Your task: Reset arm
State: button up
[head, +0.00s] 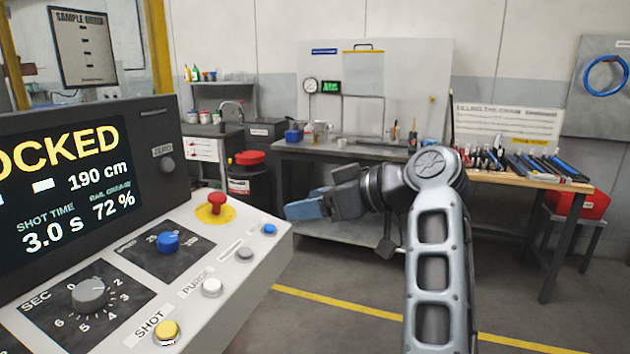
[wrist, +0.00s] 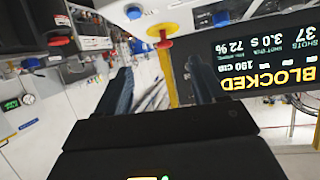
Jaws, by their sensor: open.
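My arm rises from the bottom of the head view and bends left at its elbow. My gripper (head: 302,207) is held out to the left, just right of the control panel's edge and apart from it. Its blue fingers overlap in the head view. In the wrist view my gripper (wrist: 160,85) is open, with two dark fingers apart and nothing between them. The control panel (head: 262,262) carries a red mushroom button (head: 216,204), a blue speed knob (head: 168,241) and a yellow shot button (head: 166,331). Its screen (wrist: 268,55) reads "BLOCKED" and appears upside down in the wrist view.
A grey workbench (head: 345,149) stands behind the arm, with a gauge board (head: 400,70) above it. A wooden table (head: 520,176) with tools is at right. Open floor with a yellow line (head: 400,318) lies in front.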

jog(key=s+d+f+m+t+h, duration=0.25)
jog(key=s+d+f, duration=0.25)
jog(key=d+f, duration=0.5)
jog(key=s+d+f+m+t+h, duration=0.1)
jog(key=s+d+f+m+h, duration=0.4)
jog(key=f, duration=0.8)
jog(key=s+d+f+t+h, duration=0.1)
jog(key=s+d+f, duration=0.45)
jog(key=s, duration=0.25)
jog(key=s+d+m+t+h, duration=0.2)
jog(key=s+d+h, duration=0.15)
jog(key=s, duration=1.55)
jog(key=s+a+r+m, duration=0.1)
jog(key=s+r, duration=0.4)
jog(key=s, duration=0.3)
jog(key=s+a+r+m+t, duration=0.1)
jog(key=s+r, duration=0.4)
jog(key=s, duration=0.3)
jog(key=shift+s+r, duration=0.35)
jog(key=shift+s, duration=0.05)
